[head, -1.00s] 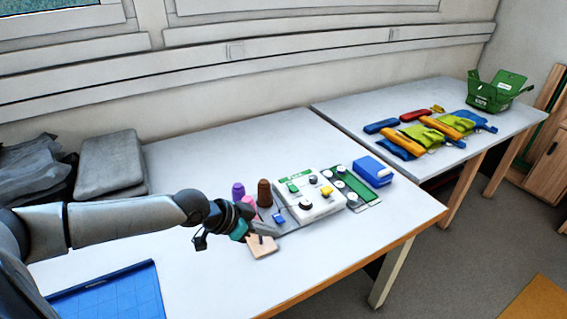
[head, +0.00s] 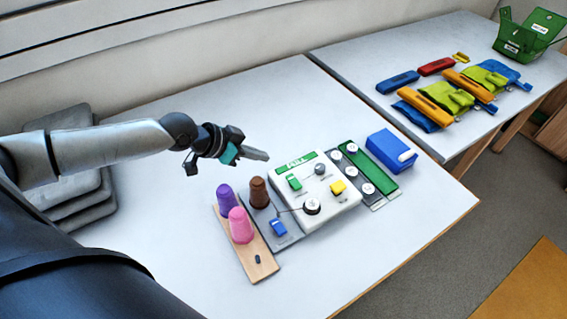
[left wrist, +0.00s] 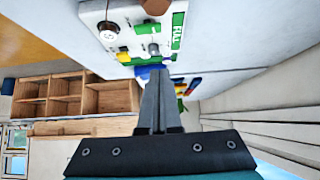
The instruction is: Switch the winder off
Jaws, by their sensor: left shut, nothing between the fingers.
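The winder (head: 343,206) is a white box on the table with a green "FULL" label (head: 301,160), a green block (head: 294,182), a yellow block (head: 338,187) and round spools. A blue block (head: 278,228) sits on the grey plate at its left. Which of these is the off switch I cannot tell. My left gripper (head: 262,155) is shut and empty, in the air behind and left of the winder, apart from it. The left wrist view shows the shut fingers (left wrist: 157,82) with the winder (left wrist: 125,38) beyond them.
The table's back is clear.

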